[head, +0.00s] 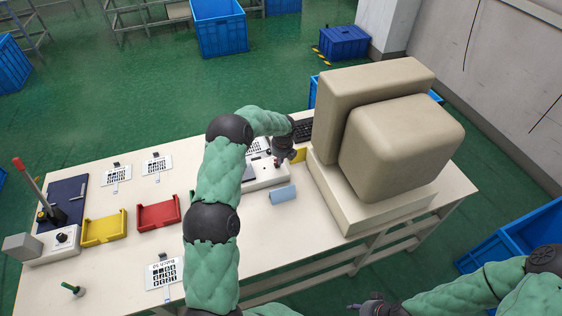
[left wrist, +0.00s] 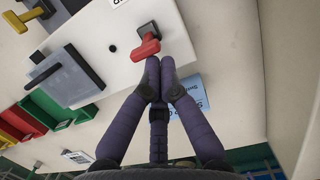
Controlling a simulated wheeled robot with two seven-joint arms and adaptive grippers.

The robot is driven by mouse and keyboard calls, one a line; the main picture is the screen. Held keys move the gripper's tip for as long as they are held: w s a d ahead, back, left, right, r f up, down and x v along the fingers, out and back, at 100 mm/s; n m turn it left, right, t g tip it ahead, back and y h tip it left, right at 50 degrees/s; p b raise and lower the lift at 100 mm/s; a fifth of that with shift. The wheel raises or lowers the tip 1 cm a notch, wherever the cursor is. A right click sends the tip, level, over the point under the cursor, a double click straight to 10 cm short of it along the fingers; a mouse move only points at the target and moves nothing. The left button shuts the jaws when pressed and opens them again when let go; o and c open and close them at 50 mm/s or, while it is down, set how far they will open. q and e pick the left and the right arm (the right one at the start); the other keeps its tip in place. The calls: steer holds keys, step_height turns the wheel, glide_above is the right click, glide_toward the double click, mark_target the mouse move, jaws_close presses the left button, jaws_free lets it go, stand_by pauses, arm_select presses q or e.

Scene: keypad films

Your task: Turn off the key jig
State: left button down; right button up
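The key jig (head: 262,182) is a low white box on the table, left of the large beige monitor; in the left wrist view its white top (left wrist: 110,50) fills the upper middle. A red switch lever (left wrist: 147,48) on a dark square base stands on it, turned aslant. A dark block with a clear plate (left wrist: 62,75) sits at its left. My left gripper (left wrist: 160,78) has its fingertips together just below the red lever, very close to it; I cannot tell whether they touch. My right gripper (head: 372,305) is at the bottom edge, partly cut off, its fingers unclear.
The beige monitor (head: 402,140) stands close right of the left gripper. Red (head: 158,212) and yellow (head: 104,229) trays and a red-handled press (head: 62,202) are to the left. The front table middle is mostly clear.

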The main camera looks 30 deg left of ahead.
arm_select(q)
steer(key=shift+w+a+r, duration=0.3)
steer(key=shift+w+a, duration=0.45)
steer(key=shift+a, duration=0.1)
steer(key=shift+r, duration=0.1)
steer(key=shift+r+p, duration=0.65)
steer(key=shift+r, duration=0.1)
steer(key=shift+d, duration=0.1)
